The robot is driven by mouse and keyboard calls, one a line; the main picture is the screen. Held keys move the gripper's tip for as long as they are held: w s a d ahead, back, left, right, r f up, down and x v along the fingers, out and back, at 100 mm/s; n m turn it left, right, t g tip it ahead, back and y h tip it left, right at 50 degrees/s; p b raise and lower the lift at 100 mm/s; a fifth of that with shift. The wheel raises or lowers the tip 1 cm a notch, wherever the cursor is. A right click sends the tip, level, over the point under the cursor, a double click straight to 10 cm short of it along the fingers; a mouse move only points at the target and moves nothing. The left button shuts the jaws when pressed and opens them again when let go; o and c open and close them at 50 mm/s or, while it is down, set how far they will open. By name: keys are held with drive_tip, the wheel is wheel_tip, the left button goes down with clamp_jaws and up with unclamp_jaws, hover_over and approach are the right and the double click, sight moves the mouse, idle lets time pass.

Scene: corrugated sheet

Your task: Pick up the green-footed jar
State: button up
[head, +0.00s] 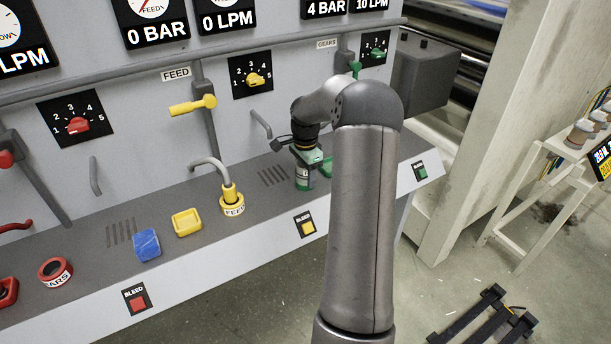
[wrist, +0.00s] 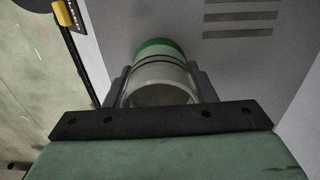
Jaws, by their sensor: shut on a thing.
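The jar (head: 305,183) has a pale body with dark bands and a green foot at its lower end. In the head view it is upright at the grey console, partly hidden by my gripper (head: 308,158) above it. In the wrist view the jar (wrist: 160,76) is between the two fingers of my gripper (wrist: 161,86), one on each side, with its green foot farthest from the camera. My gripper is shut on the jar. I cannot tell whether its foot touches the console.
A green tray (head: 327,168) is close right of the jar, partly behind my arm. A yellow pipe fitting (head: 232,202), yellow tray (head: 187,222) and blue block (head: 147,245) stand to the left on the console (head: 275,213). The wall with dials and levers rises behind.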

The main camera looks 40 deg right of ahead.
drive_tip(key=shift+r, duration=0.15)
drive_tip(key=shift+r, duration=0.25)
wheel_tip(320, 180, up, 2)
drive_tip(key=shift+r, duration=0.15)
drive_tip(key=s+a+r+b, duration=0.3)
drive_tip(key=s+a+r, duration=0.3)
drive_tip(key=s+r, duration=0.4)
drive_tip(key=s, duration=0.2)
drive_tip(key=shift+s, duration=0.35)
